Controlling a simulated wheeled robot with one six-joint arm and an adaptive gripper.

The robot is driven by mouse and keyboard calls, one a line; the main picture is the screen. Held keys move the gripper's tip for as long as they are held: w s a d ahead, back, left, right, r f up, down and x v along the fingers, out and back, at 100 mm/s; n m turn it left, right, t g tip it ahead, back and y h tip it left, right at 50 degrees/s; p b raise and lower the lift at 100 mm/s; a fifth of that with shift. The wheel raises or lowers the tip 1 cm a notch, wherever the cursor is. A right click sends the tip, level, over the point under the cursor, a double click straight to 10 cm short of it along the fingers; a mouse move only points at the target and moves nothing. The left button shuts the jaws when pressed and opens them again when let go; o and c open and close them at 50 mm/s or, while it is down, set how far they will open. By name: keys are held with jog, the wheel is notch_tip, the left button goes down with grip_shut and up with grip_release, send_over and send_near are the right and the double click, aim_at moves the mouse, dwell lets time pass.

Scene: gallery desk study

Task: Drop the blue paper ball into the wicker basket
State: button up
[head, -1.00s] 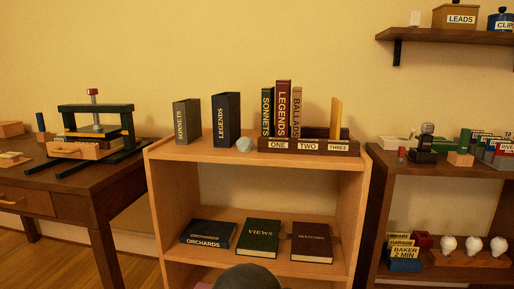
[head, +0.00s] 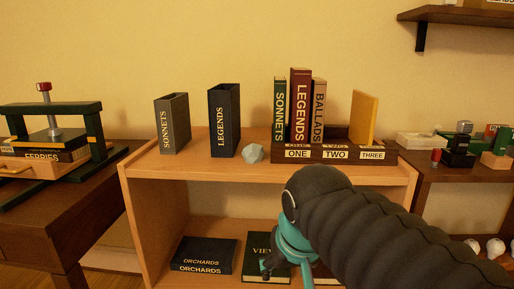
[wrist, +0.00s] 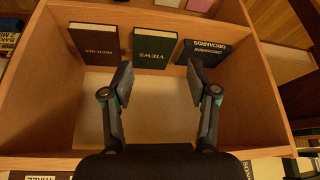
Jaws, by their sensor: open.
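A small pale blue-grey crumpled ball (head: 253,153), which looks like the blue paper ball, rests on top of the wooden bookcase, right of the dark LEGENDS case and left of the book holder. My gripper (wrist: 160,78) is open and empty in the wrist view, pointing toward the lower shelf and its books. In the head view my gripper (head: 287,262) is in front of the bookcase, below the ball and apart from it, partly hidden by my dark arm. The ball is not visible in the wrist view. No wicker basket shows in the current frames.
The bookcase top (head: 210,168) also bears the grey SONNETS case (head: 172,124), the LEGENDS case (head: 224,121) and a book holder (head: 335,154) with upright books. Books lie on the lower shelf, including ORCHARDS (head: 203,255). A dark desk with a press (head: 50,125) stands left.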

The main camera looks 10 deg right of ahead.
jog(key=w+r+m+h+p, duration=0.1)
jog(key=w+r+m, duration=0.1)
jog(key=w+r, duration=0.45)
jog(key=w+r+m+p, duration=0.15)
jog(key=w+r, duration=0.25)
jog(key=r, duration=0.5)
jog(key=m+g+h+p, duration=0.1)
jog(key=m+g+p, duration=0.1)
jog(key=m+p, duration=0.15)
send_near(251, 145)
jog(key=b+x, duration=0.1)
jog(key=x, duration=0.2)
jog(key=s+b+x, duration=0.1)
jog(key=x, duration=0.1)
jog(key=shift+a+f+b, duration=0.2)
jog(key=shift+a+b, duration=0.1)
jog(key=shift+b, duration=0.05)
jog(key=shift+h, duration=0.3)
jog(key=shift+w+d+b+x, duration=0.1)
jog(key=shift+w+b+x, duration=0.1)
jog(key=shift+x, duration=1.15)
jog(key=shift+w+d+b+x, duration=0.1)
jog(key=shift+w+b+x, duration=0.15)
jog(key=shift+x, duration=1.15)
jog(key=shift+r, duration=0.2)
jog(key=c, duration=0.5)
jog(key=shift+c, duration=0.2)
